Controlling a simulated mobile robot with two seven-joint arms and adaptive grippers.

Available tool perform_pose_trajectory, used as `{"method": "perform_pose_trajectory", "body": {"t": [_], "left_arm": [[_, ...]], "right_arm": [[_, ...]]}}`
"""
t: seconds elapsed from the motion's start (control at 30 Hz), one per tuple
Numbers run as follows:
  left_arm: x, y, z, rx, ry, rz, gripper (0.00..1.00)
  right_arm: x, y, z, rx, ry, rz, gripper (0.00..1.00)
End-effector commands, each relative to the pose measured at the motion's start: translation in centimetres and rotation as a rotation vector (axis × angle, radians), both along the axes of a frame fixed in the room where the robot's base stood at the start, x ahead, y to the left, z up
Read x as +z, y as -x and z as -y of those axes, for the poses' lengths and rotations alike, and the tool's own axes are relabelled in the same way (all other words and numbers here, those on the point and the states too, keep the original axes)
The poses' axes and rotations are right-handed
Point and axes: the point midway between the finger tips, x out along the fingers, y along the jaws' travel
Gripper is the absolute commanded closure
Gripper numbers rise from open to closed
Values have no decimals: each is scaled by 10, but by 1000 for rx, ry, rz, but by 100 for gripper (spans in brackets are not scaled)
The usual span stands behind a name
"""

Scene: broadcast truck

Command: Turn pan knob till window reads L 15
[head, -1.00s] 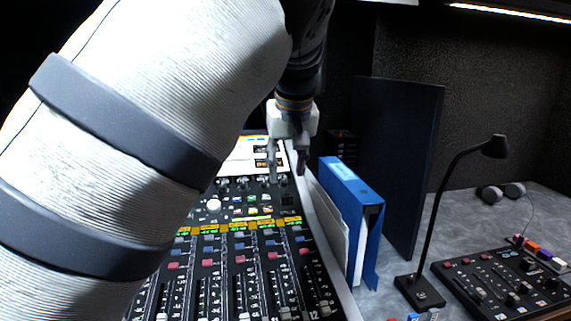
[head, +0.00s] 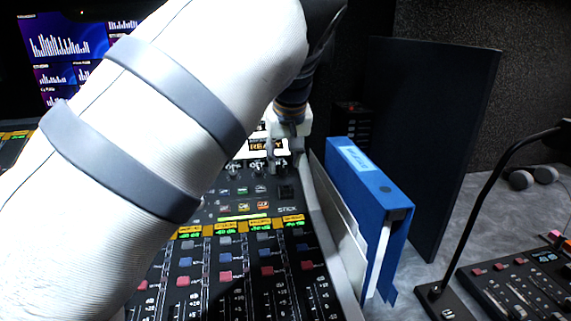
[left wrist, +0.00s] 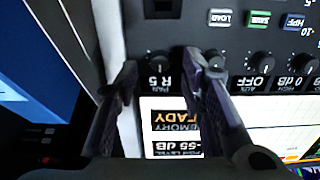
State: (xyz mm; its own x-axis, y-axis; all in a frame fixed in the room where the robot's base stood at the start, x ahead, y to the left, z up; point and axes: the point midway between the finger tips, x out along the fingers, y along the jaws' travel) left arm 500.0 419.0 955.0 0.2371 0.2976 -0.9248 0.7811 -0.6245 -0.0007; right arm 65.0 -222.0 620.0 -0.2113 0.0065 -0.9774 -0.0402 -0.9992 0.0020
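The pan knob (left wrist: 157,57) is the dark round knob beside the small window (left wrist: 160,82), which looks to read R 5. The lettering is upside down in the left wrist view. My left gripper (left wrist: 160,62) is open, with one finger on each side of the pan knob; I cannot tell whether either touches it. In the head view my left gripper (head: 285,160) is over the top right of the mixing console (head: 225,210), and my arm covers much of the console. My right gripper is not in view.
Other knobs (left wrist: 262,61) stand in a row close to the right finger in the left wrist view. A blue binder (head: 365,190) stands right of the console, before a dark panel (head: 430,140). A lamp (head: 490,190) and a small control box (head: 520,280) are farther right.

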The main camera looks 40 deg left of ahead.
Motion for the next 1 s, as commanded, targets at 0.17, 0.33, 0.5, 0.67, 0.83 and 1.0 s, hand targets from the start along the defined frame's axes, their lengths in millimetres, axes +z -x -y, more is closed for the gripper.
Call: {"method": "perform_pose_trajectory", "body": {"t": [0.17, 0.33, 0.5, 0.67, 0.83, 1.0], "left_arm": [[-18, -5, -6, 1, 0, 0, 64], [-19, -5, -7, 0, 0, 3, 64], [-19, -5, -7, 0, 0, 3, 80], [-19, -5, -7, 1, -1, 2, 100], [-19, -5, -7, 4, 0, 3, 100], [-18, -5, -7, 39, 10, 16, 100]], "right_arm": [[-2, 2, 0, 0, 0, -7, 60], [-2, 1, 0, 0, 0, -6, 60], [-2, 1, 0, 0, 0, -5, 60], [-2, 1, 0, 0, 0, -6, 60], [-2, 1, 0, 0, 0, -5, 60], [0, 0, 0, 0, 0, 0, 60]]}}
